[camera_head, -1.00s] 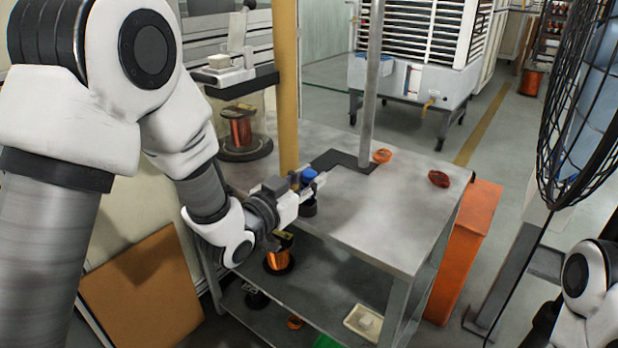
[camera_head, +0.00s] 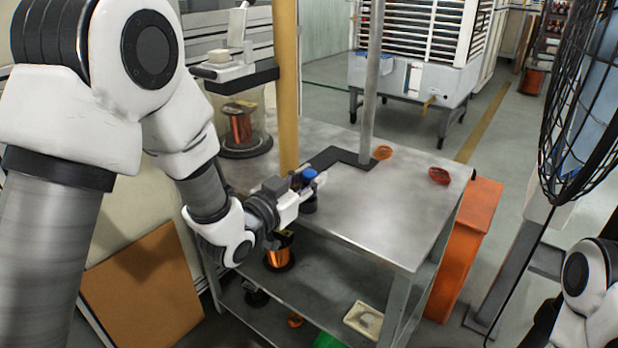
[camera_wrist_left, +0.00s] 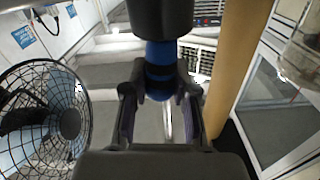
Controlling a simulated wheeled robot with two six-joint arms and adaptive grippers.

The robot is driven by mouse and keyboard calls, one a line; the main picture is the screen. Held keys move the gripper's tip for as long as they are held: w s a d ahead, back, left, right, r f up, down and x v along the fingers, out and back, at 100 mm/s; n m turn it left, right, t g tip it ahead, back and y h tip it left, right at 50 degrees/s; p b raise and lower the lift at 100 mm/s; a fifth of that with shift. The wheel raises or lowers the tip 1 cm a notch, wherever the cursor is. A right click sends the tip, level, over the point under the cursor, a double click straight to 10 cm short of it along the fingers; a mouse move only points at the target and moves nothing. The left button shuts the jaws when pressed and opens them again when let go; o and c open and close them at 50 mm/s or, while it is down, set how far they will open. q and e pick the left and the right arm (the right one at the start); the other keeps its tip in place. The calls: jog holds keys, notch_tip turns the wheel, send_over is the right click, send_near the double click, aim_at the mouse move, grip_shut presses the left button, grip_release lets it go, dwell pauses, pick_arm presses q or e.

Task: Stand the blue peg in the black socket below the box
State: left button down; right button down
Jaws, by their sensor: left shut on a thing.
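The blue peg (camera_head: 310,174) is upright between the fingers of my left gripper (camera_head: 307,184), with its blue top showing above them. The left wrist view shows the blue peg (camera_wrist_left: 161,54) with a dark band, gripped between the left fingers (camera_wrist_left: 160,88). A black cylinder, which looks like the socket (camera_head: 308,206), is directly below the gripper at the table's near left edge. It also shows in the left wrist view (camera_wrist_left: 163,16), in line with the peg. I cannot tell how deep the peg sits in it. I cannot make out which box is meant. My right gripper is out of view.
A yellow post (camera_head: 286,90) stands close behind my left gripper. A grey pole (camera_head: 372,80) rises from the metal table (camera_head: 390,220). A copper spool (camera_head: 279,252) stands on the lower shelf. The table's middle is clear.

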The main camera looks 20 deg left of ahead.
pick_arm(q)
jog(key=shift+f, duration=0.2)
jog(key=shift+f+b, duration=0.8)
jog(key=shift+f, duration=0.05)
jog(key=c, duration=0.8)
grip_release()
jog(key=shift+c, duration=0.2)
jog(key=shift+s, duration=0.1)
